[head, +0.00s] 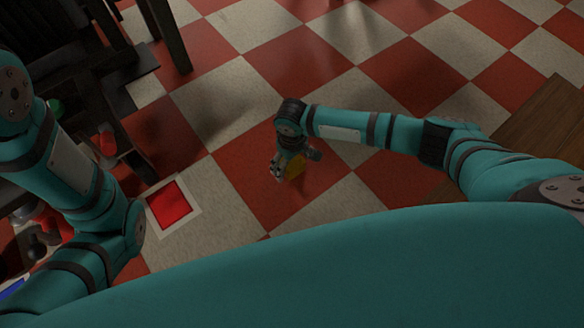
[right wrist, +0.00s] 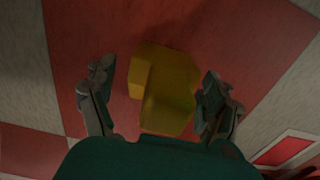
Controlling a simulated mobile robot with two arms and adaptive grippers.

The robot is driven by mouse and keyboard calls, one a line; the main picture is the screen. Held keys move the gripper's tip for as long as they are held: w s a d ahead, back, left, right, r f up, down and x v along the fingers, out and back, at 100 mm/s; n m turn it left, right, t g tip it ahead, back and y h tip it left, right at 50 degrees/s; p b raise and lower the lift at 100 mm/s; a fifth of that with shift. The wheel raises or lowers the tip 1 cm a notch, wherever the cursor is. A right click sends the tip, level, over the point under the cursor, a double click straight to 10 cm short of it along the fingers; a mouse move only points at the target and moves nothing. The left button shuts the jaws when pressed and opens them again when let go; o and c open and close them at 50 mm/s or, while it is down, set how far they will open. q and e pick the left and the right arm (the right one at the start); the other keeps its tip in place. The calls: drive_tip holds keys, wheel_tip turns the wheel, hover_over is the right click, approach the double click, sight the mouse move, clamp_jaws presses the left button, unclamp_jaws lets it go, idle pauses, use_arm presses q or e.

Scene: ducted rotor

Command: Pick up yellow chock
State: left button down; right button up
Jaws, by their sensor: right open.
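The yellow chock (right wrist: 165,88) lies on a red floor tile in the right wrist view. In the head view the chock (head: 295,167) shows only in part, mostly hidden behind my right gripper (head: 283,172). In the right wrist view my right gripper (right wrist: 160,110) is open, with one finger to each side of the chock. The right finger is close to the chock, and a gap shows at the left finger. I cannot tell whether either finger touches it. My left arm comes in at the left of the head view, but its gripper is not visible.
A red square with a white border (head: 170,207) lies on the checkered floor left of my right gripper. Dark furniture (head: 120,75) stands at the upper left. A wooden surface (head: 545,125) is at the right. The floor beyond the gripper is clear.

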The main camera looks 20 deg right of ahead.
drive_tip(key=shift+f, duration=0.25)
drive_tip(key=c, duration=1.5)
drive_tip(key=shift+r, duration=0.1)
